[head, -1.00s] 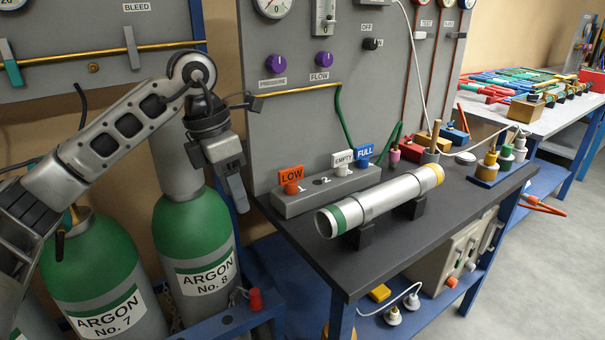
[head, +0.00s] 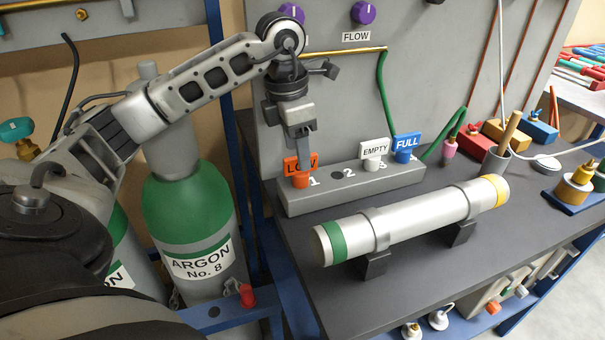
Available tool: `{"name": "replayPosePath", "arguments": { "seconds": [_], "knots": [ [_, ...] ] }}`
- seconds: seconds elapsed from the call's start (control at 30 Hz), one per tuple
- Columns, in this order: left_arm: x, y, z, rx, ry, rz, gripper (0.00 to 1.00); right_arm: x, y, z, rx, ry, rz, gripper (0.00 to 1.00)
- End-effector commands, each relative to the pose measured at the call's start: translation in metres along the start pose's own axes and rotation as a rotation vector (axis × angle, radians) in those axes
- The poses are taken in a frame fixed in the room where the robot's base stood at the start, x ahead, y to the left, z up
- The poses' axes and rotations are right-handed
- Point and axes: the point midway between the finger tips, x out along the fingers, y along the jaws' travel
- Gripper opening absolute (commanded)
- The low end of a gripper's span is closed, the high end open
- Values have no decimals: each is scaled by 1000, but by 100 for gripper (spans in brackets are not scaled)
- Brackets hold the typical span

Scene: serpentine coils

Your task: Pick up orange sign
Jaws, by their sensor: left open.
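The orange sign (head: 291,166), marked LOW, stands upright on its round orange base in the grey block (head: 300,202), at slot 1. My left gripper (head: 304,157) hangs above the block, pointing down, and is open. Its fingers overlap the right part of the sign in the head view and hide some of its lettering. I cannot tell whether they touch it. A white EMPTY sign (head: 374,149) and a blue FULL sign (head: 407,143) stand further right on the same block. Slot 2 is bare. My right gripper is not in view.
A silver tube (head: 400,219) with green and yellow bands lies on stands in front of the block. The grey panel (head: 345,100) with its brass pipe (head: 345,50) is behind. A green argon cylinder (head: 187,215) stands at left.

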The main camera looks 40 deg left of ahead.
Motion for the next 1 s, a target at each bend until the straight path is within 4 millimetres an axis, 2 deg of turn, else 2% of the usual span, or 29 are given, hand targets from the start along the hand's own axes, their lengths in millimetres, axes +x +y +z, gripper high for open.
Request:
{"name": "replayPosePath", "arguments": {
  "seconds": [0.17, 0.43, 0.73, 0.77, 0.9, 0.93, 1.0],
  "knots": [
    [13, 0, 0, 1, 1, -1, 55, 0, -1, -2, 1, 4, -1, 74],
    [51, 0, 2, 1, 1, -2, 55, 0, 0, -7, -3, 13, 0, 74],
    [58, 0, 2, 1, -2, 0, 55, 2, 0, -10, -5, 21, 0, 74],
    [58, 0, 2, 1, -2, 0, 52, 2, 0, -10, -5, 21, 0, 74],
    [58, 0, 2, 1, -2, 0, 14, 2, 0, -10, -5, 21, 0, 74],
    [58, 0, 2, 1, -2, 0, 6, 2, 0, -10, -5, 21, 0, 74],
    [58, 1, 2, 1, -2, 0, 6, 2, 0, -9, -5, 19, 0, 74]
  ]
}}
